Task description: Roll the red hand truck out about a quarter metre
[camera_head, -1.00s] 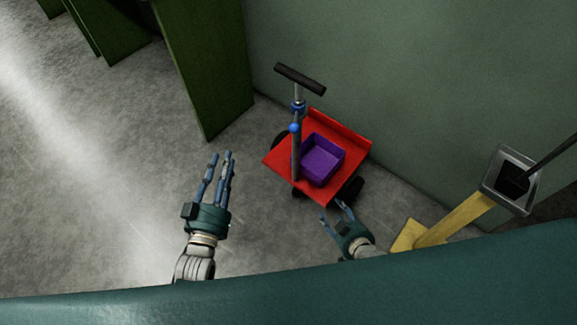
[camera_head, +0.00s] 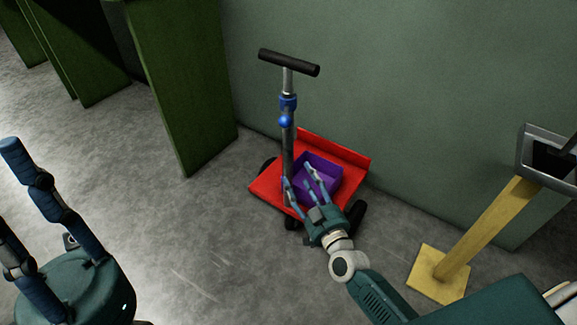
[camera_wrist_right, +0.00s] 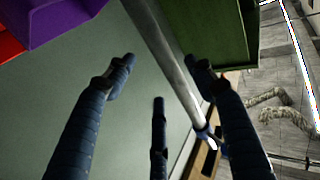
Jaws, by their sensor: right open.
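The red hand truck (camera_head: 270,190) stands on the floor by the green wall. It has black wheels, a grey upright pole (camera_head: 287,150) with a blue collar and knob, and a black T-handle (camera_head: 289,62). A purple bin (camera_head: 322,176) sits on its deck. My right gripper (camera_head: 299,176) is open in front of the deck, its fingers overlapping the bin and lower pole. In the right wrist view the pole (camera_wrist_right: 165,50) runs between the spread fingers; I cannot tell whether they touch it. My left gripper (camera_head: 10,185) is at the lower left, fingers extended, empty.
Dark green upright panels (camera_head: 178,90) stand to the left of the truck. A yellow post (camera_head: 485,235) with a grey-framed top stands to the right. The grey floor (camera_head: 200,235) left of and in front of the truck is clear.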

